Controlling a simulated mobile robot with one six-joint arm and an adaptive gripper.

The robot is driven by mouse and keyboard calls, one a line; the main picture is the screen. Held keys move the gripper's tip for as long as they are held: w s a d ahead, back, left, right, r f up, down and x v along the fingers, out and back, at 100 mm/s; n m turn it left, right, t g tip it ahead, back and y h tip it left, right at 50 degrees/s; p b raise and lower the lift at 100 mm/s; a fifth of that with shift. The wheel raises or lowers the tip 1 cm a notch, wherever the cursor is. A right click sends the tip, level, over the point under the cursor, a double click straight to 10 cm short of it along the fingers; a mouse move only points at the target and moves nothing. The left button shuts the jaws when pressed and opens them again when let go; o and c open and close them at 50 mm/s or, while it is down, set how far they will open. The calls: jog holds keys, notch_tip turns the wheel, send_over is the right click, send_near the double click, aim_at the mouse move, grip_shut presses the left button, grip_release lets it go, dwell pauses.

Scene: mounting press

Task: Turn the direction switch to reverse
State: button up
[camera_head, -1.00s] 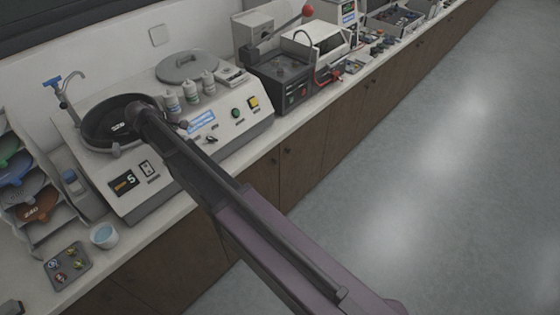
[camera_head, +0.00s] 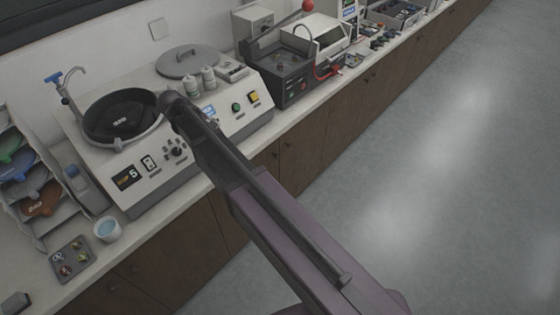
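The grey-white polishing machine (camera_head: 205,165) stands on the counter with a black round platen marked 320 (camera_head: 121,118). Its sloped front bears a display reading 5 (camera_head: 127,177), a rocker switch (camera_head: 149,162), a dark knob (camera_head: 176,151), a green button (camera_head: 236,107) and a yellow switch (camera_head: 253,97). Labels are too small to read, so I cannot tell which control is the direction switch. My dark arm crosses the panel and covers the part between knob and green button. My gripper is mostly hidden behind the arm; its fingers cannot be made out.
White bottles (camera_head: 208,78) and a grey round lid (camera_head: 189,62) sit on the machine's top. A rack of coloured discs (camera_head: 40,200), a cup (camera_head: 107,229) and a small grey tray (camera_head: 72,259) are at left. A dark press (camera_head: 283,80) stands to the right. The floor is clear.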

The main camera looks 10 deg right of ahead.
jog(key=s+d+f+m+g+y, duration=0.1)
jog(key=s+d+f+m+y, duration=0.1)
jog(key=s+d, duration=0.5)
jog(key=s+d+f+m+g+y+b, duration=0.1)
jog(key=s+d+f+m+y, duration=0.1)
jog(key=s+d+m, duration=0.3)
jog(key=shift+s+d+m+y, duration=0.4)
jog(key=shift+s+d, duration=1.25)
jog(key=shift+d, duration=2.05)
jog(key=shift+w, duration=0.15)
jog(key=w+a+r+n+t+h, duration=0.1)
jog(key=w+a+r+n+h, duration=0.1)
jog(key=w+a, duration=0.4)
jog(key=w+a+r+n+t+h+p, duration=0.1)
jog(key=w+a+n, duration=0.4)
jog(key=a, duration=0.8)
jog(key=w+a+r+n+t+h, duration=0.1)
jog(key=w+a+r+n+h, duration=0.2)
jog(key=w+a, duration=0.4)
jog(key=a, duration=0.2)
jog(key=shift+a+t, duration=0.3)
jog(key=shift+a, duration=0.1)
